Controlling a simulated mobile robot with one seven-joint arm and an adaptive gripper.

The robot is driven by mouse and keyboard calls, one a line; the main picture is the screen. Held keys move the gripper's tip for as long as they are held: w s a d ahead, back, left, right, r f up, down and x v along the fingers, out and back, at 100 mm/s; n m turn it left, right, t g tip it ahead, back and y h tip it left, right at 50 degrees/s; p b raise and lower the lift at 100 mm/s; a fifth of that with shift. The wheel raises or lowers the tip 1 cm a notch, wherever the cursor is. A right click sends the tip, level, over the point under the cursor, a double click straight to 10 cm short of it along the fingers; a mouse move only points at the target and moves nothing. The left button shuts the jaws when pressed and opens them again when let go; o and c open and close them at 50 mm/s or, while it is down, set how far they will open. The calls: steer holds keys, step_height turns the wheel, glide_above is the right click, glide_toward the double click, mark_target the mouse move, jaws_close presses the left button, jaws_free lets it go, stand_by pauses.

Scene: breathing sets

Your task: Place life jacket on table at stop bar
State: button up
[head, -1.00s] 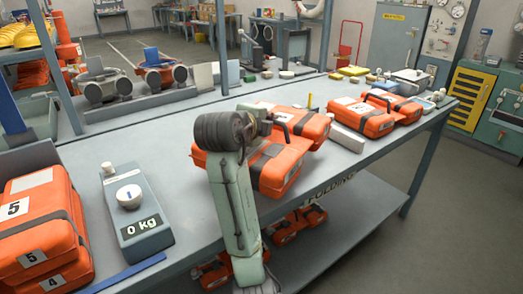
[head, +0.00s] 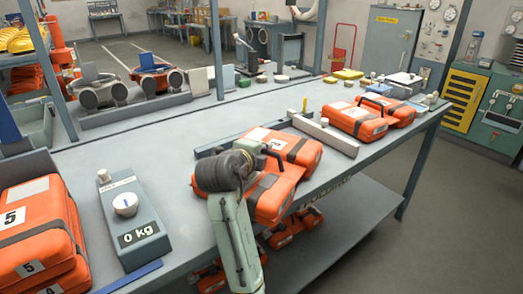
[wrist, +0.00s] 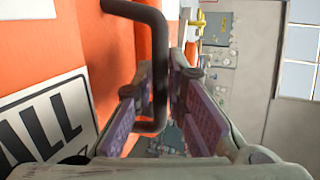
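The life jacket appears to be the orange pack (head: 302,150) with dark straps, a white label and a black handle, near the table's front edge. In the wrist view its orange side fills the left, with a white label reading "ALL". In the head view my wrist hides the fingers. The long pale stop bar (head: 325,135) lies behind the pack on the table (head: 100,157). I cannot tell whether the pack touches the bar or table.
More orange packs (head: 357,122) stand at the right beyond the bar. Numbered orange packs (head: 35,225) are stacked at the left beside a scale (head: 130,220) reading 0 kg. Several small items line the far side. Packs lie on the lower shelf. The table's middle left is clear.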

steer(key=o, duration=0.4)
steer(key=shift+c, duration=0.2)
steer(key=shift+r, duration=0.1)
